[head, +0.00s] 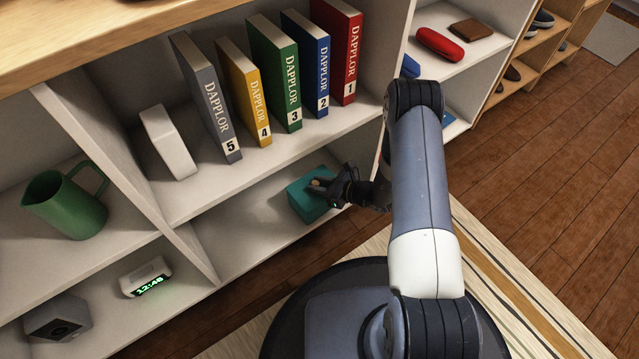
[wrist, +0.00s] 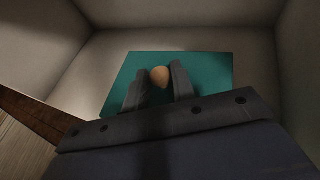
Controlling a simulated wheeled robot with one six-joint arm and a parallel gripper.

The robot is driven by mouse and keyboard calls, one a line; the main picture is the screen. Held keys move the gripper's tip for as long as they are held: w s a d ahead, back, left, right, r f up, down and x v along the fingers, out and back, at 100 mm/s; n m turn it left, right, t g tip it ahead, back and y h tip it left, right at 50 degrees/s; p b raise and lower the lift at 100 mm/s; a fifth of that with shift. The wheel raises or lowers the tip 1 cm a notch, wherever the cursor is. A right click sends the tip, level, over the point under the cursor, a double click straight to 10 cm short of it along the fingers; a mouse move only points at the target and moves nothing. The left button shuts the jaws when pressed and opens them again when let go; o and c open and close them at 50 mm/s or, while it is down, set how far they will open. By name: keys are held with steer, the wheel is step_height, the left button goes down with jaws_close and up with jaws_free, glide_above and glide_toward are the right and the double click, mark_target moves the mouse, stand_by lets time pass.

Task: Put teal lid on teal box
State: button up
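The teal lid (wrist: 212,72) shows from above in the wrist view as a flat teal square with a round wooden knob (wrist: 160,75). In the head view a teal block shape (head: 308,203) sits at the front of the lower middle shelf. I take it for the teal box with the lid at its top; no gap shows between them, though my gripper covers part. My gripper (head: 322,185) reaches in from the right. Its fingers (wrist: 161,82) stand on both sides of the knob, close against it, and look shut on it. The inside of the box is hidden.
The lower shelf (head: 240,235) is bare left of the teal box. Side panels and the shelf above, with several books (head: 290,75) and a white block (head: 168,142), enclose the space. A green pitcher (head: 65,203) and a clock (head: 146,277) stand in the left compartments.

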steer(key=o, duration=0.4)
steer(key=p+v, duration=0.4)
steer(key=v, duration=0.6)
steer(key=shift+s+d+r, duration=0.15)
steer(key=shift+d+r, duration=0.05)
steer(key=shift+d, duration=0.15)
steer(key=b+x, duration=0.4)
steer(key=x, duration=0.7)
steer(key=shift+s, duration=0.1)
steer(key=shift+r, duration=0.2)
steer(key=shift+r, duration=0.1)
